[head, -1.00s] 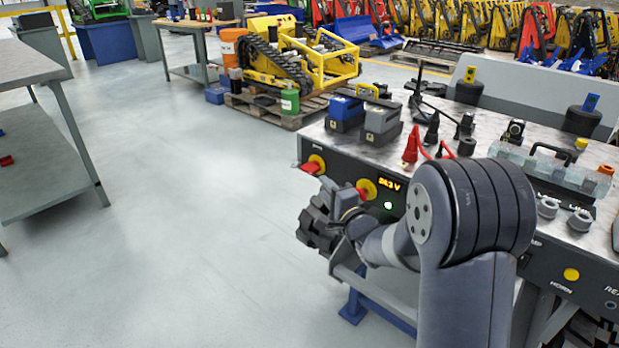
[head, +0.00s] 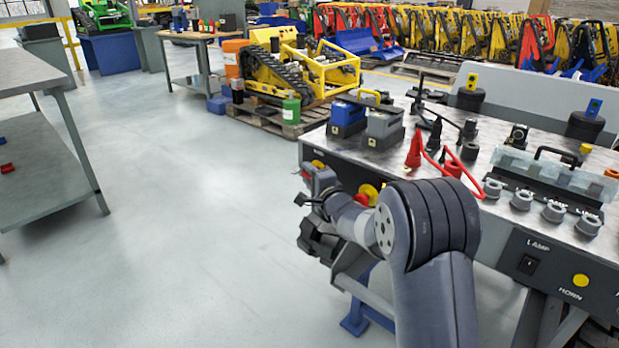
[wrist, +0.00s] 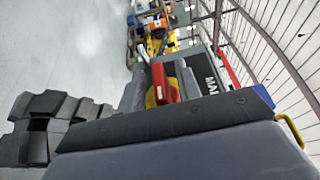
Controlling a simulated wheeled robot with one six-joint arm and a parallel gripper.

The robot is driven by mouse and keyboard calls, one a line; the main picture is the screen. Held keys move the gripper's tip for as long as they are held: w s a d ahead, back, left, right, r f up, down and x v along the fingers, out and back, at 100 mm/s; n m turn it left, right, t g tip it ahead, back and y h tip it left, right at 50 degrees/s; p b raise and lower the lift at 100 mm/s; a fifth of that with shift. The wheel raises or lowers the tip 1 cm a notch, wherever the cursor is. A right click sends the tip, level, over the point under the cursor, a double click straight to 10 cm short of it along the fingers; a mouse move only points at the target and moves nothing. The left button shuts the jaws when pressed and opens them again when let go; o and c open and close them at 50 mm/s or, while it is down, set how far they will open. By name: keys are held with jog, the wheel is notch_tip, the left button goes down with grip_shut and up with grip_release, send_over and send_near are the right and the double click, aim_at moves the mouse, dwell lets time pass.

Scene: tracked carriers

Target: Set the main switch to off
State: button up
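In the wrist view a red handle (wrist: 165,83) sits on a yellow round plate, with a label beside it that reads in part "MAI", turned sideways. In the head view two yellow-and-red rotary switches are on the bench's dark front panel: the left one (head: 318,164) is mostly behind my wrist, the right one (head: 369,194) partly behind my arm. I cannot tell which of them the wrist view shows. My gripper (head: 316,240) hangs in front of and below the panel, apart from the switches. Its dark fingers (wrist: 40,128) show at the wrist view's left; their gap is unclear.
The bench top carries a blue battery (head: 347,118), a grey battery (head: 384,128), red plugs with a cable (head: 414,152) and several grey knobs. A lamp switch (head: 529,265) and a yellow horn button (head: 580,280) are further right on the panel. The floor left of the bench is clear.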

jog(key=shift+c, duration=0.5)
grip_shut()
